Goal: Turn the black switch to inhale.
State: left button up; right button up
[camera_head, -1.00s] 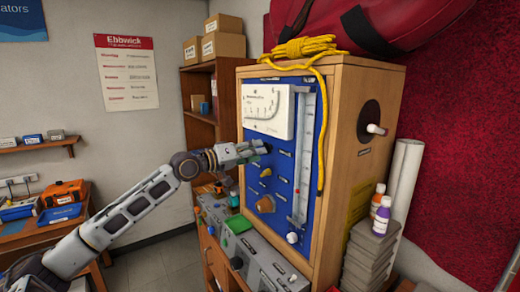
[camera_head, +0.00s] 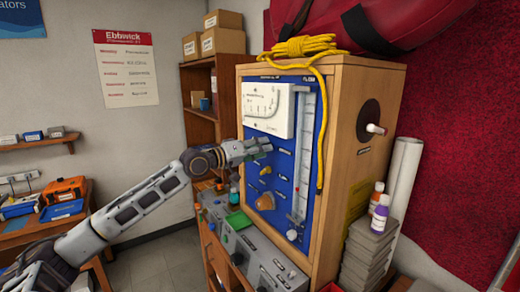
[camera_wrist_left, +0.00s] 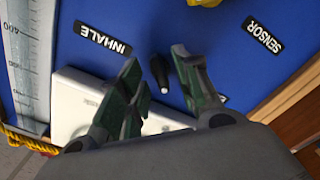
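The black switch (camera_wrist_left: 159,74) is a small lever with a pale tip on the blue panel (camera_wrist_left: 222,58). In the left wrist view it stands between the two green-padded fingers of my left gripper (camera_wrist_left: 164,92), which is open; I see gaps beside the lever. The INHALE label (camera_wrist_left: 103,39) lies to the upper left of the lever, and another label is mostly hidden by the right finger. In the head view my left gripper (camera_head: 262,147) is at the panel, just below the white gauge, and covers the switch. My right gripper is not in view.
The white gauge (camera_head: 268,108) is just above the gripper. A yellow knob (camera_head: 265,171), an orange knob (camera_head: 265,201) and a clear flow tube (camera_head: 303,155) are on the same panel. A grey console (camera_head: 255,247) is below. Yellow rope (camera_head: 303,46) hangs over the wooden case.

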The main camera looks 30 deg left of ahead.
pick_arm(q)
jog(key=c, duration=0.7)
grip_shut()
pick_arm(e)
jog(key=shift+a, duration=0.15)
